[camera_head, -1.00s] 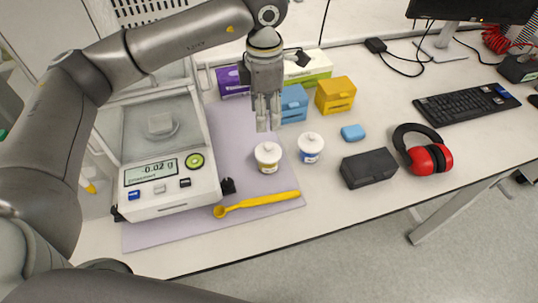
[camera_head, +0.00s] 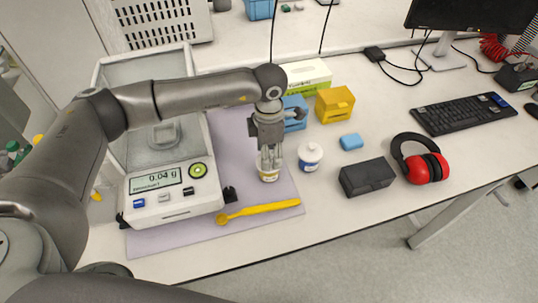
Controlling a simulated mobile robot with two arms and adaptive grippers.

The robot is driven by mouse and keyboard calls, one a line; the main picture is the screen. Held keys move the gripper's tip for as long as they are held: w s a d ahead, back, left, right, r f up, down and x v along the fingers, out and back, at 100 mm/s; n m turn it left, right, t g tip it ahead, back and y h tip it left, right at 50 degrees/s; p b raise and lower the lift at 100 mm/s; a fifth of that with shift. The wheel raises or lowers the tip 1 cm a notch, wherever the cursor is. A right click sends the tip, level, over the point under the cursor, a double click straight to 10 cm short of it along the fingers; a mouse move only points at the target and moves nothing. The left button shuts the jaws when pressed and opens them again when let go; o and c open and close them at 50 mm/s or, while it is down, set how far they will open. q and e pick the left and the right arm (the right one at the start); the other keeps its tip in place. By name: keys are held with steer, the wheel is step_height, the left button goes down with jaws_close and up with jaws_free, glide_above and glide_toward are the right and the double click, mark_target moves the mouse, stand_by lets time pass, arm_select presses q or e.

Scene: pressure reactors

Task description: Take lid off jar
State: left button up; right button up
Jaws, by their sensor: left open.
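A small white jar with a yellow label (camera_head: 269,176) stands on the purple mat (camera_head: 231,128), right of the balance. My left gripper (camera_head: 269,163) points down over this jar, with its open fingers at the jar's lid. The fingers hide most of the lid, and I cannot tell whether they touch it. A second white jar with a blue label (camera_head: 309,157) stands just to the right with its white lid on. My right gripper is not in view.
A balance (camera_head: 170,190) stands left of the jars. A yellow spoon (camera_head: 258,209) lies in front. A black case (camera_head: 367,177), red ear muffs (camera_head: 426,167), a small blue block (camera_head: 351,142) and a yellow box (camera_head: 334,104) are to the right.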

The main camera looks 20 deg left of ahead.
arm_select(q)
steer(key=shift+f, duration=0.15)
steer(key=c, duration=1)
steer(key=shift+c, duration=0.2)
